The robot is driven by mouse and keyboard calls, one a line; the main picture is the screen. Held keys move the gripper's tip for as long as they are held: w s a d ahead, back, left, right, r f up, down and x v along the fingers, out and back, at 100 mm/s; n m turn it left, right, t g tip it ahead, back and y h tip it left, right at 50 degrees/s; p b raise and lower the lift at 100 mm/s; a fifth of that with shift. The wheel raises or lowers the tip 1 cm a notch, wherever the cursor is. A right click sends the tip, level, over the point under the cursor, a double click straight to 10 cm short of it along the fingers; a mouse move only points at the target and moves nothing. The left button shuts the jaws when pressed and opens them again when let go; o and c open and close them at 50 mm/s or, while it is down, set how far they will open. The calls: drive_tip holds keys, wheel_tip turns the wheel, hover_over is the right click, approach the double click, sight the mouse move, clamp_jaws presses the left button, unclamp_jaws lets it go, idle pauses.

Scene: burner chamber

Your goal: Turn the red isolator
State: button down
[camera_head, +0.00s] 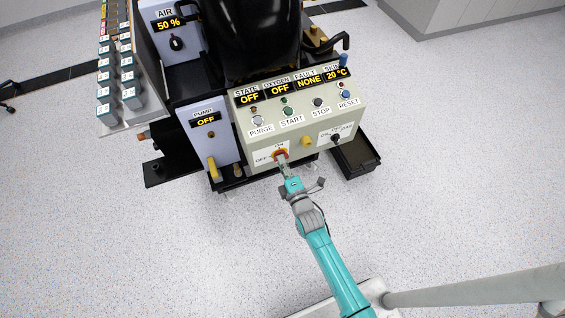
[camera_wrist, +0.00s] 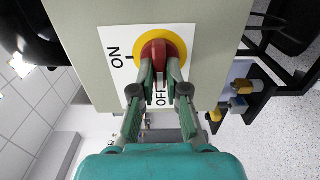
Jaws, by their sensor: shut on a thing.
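The red isolator (camera_wrist: 162,50) is a red knob on a yellow ring, set on a white plate marked ON and OFF. In the wrist view my gripper (camera_wrist: 160,72) has its two fingers closed on the knob's handle, and the fingers partly cover it and the plate's lettering. In the head view the isolator (camera_head: 279,154) sits low on the front of the beige control panel (camera_head: 320,105), with my gripper (camera_head: 284,168) touching it from the front. The exact angle of the knob is hard to tell behind the fingers.
The panel's displays read STATE OFF, OXYGEN OFF, FAULT NONE and 20 °C. A black selector knob (camera_head: 335,138) is right of the isolator. A black open bin (camera_head: 357,158) stands right of the panel, and a pump box (camera_head: 207,140) is at left. The floor in front is clear.

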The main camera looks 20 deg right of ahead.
drive_tip(key=shift+a, duration=0.1)
drive_tip(key=c, duration=1.2)
unclamp_jaws()
drive_tip(key=s, duration=1.2)
drive_tip(key=s+r+m+g, duration=0.1)
drive_tip(key=s+r+m, duration=0.5)
drive_tip(key=s, duration=0.4)
drive_tip(key=s+r+m+g, duration=0.1)
drive_tip(key=s+r+m, duration=0.5)
drive_tip(key=s, duration=0.4)
drive_tip(key=s+r+m+g, duration=0.1)
drive_tip(key=s+r+m, duration=0.5)
drive_tip(key=s, duration=0.4)
drive_tip(key=shift+s+d+r, duration=0.1)
drive_tip(key=shift+s+r, duration=0.05)
drive_tip(key=shift+r, duration=0.25)
drive_tip(key=shift+s+d+r, duration=0.1)
drive_tip(key=shift+s+r, duration=0.05)
drive_tip(key=shift+r, duration=0.25)
